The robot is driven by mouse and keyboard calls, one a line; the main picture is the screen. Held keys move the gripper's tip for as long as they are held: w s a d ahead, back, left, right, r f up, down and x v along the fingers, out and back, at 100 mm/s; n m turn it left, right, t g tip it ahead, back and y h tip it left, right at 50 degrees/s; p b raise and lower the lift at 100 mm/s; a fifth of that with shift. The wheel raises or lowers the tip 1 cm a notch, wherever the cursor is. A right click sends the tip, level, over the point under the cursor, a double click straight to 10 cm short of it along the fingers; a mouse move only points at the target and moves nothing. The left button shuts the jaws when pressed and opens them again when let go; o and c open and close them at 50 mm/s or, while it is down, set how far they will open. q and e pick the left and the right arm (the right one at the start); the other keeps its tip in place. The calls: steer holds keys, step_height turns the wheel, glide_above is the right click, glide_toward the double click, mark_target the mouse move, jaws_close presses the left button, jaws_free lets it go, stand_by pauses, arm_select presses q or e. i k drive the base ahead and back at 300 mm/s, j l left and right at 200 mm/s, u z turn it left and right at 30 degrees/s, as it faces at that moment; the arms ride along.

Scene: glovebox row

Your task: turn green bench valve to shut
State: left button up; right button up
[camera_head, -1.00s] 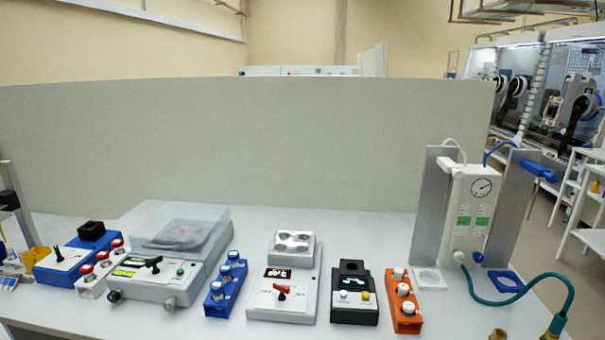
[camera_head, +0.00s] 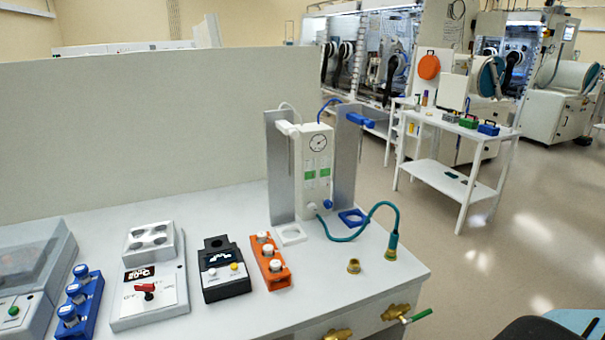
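The green bench valve (camera_head: 421,315) shows at the front right corner of the bench. It has a brass body (camera_head: 396,312) on the bench's front side, below the top. Its green lever points out to the right and slightly up. A second brass valve body (camera_head: 338,334) sits to its left, cut off by the lower picture edge, so its handle is hidden. Neither of my grippers shows in the head view.
The white bench (camera_head: 350,290) carries a gauge unit (camera_head: 316,165) with a teal hose (camera_head: 375,213) running to a brass fitting (camera_head: 391,247). An orange rack (camera_head: 269,262) and several instruments stand left. Open floor lies right of the bench. A dark rounded object (camera_head: 545,329) is at bottom right.

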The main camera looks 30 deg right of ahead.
mark_target(406, 323)
steer(key=l+z, duration=0.1)
steer(key=z, duration=0.35)
steer(key=l+z, duration=0.1)
steer(key=z, duration=0.3)
steer(key=l+z, duration=0.1)
steer(key=z, duration=0.35)
steer(key=l+z, duration=0.1)
steer(key=z, duration=0.3)
